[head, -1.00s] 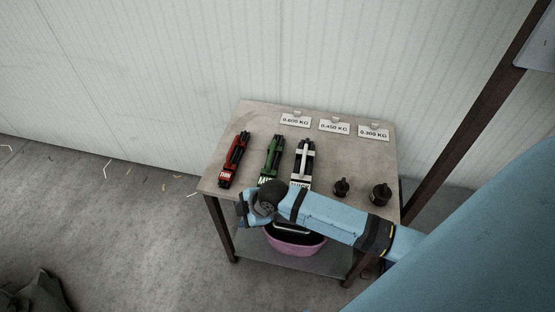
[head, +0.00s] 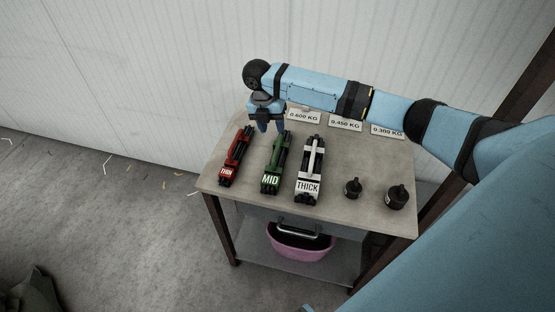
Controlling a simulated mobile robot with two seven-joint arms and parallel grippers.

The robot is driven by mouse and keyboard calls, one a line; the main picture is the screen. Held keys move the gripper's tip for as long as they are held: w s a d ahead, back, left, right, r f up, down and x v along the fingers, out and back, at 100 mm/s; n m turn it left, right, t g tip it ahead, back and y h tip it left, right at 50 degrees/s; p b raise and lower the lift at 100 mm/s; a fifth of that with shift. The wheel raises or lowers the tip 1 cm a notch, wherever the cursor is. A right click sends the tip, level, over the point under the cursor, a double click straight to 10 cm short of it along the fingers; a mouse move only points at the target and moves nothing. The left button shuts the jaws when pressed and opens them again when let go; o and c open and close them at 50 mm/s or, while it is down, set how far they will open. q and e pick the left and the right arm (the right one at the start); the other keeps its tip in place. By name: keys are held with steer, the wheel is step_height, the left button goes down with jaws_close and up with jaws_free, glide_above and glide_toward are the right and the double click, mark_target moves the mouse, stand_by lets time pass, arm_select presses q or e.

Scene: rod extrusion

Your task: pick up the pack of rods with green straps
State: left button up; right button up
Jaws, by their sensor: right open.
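The pack of rods with green straps (head: 271,175), labelled MID, lies on the table between the red-strapped pack and the white-strapped pack. Its far end is close to my right gripper in the picture. My right gripper (head: 266,127) points down above the far part of the table, just beyond the green pack. It is open and holds nothing. Whether its fingers touch the pack's far end cannot be told. My left gripper is not in view.
The red-strapped pack (head: 231,168) labelled THIN lies left, the white-strapped pack (head: 307,183) labelled THICK right. Two black weights (head: 353,188) (head: 397,197) stand at the right of the table (head: 335,213). Weight cards (head: 345,124) stand behind. A pink basin (head: 300,246) sits below.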

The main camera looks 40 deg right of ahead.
mark_target(277, 146)
steer(key=f, duration=0.6)
steer(key=s+d+f, duration=0.1)
steer(key=f, duration=0.2)
steer(key=shift+d+f, duration=0.1)
steer(key=shift+f, duration=0.2)
jaws_close()
steer(key=shift+r, duration=0.1)
stand_by(1.0)
